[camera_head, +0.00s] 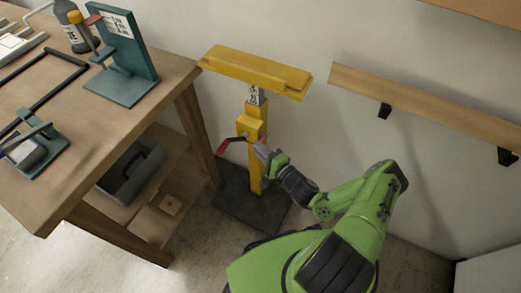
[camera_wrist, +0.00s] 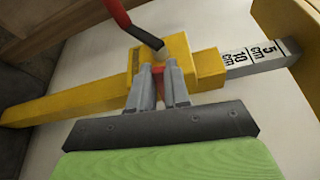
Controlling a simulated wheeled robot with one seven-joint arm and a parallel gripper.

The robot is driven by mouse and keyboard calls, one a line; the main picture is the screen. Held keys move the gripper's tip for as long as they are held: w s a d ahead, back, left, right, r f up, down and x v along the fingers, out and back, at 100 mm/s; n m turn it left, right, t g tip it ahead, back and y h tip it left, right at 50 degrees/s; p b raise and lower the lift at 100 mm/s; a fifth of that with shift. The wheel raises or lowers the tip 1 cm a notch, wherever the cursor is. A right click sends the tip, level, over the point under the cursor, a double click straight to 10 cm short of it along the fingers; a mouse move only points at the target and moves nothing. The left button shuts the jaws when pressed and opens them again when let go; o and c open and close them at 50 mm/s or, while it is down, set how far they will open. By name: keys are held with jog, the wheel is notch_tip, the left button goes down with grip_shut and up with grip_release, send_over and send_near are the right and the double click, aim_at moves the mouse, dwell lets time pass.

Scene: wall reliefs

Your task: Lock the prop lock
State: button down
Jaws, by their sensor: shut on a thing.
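The yellow prop (camera_head: 255,150) stands upright on a dark base plate (camera_head: 245,200), with a wide yellow beam (camera_head: 256,72) on top. A grey inner post with a printed centimetre scale (camera_head: 256,95) shows below the beam; in the wrist view the scale (camera_wrist: 260,54) reads 5 and 10 cm. The lock is a lever with a red handle (camera_head: 229,145), angled down to the left in the head view; its red grip (camera_wrist: 117,12) also shows in the wrist view. My gripper (camera_head: 258,148) is at the yellow collar (camera_wrist: 178,68). Its fingers (camera_wrist: 159,85) are shut on a red part of the lock, mostly hidden between them.
A wooden workbench (camera_head: 180,78) stands left, with a green stand (camera_head: 130,55), a bottle (camera_head: 72,25) and a clamp-like fixture (camera_head: 35,150) on it. A grey bin (camera_head: 130,168) sits on its lower shelf. A wooden rail (camera_head: 430,103) runs along the wall at right.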

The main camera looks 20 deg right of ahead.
jog(key=c, duration=1.1)
grip_release()
jog(key=p+v, duration=0.5)
jog(key=v, duration=1)
jog(key=shift+s+d+r, duration=0.1)
jog(key=shift+s+d, duration=0.05)
jog(key=shift+s, duration=0.15)
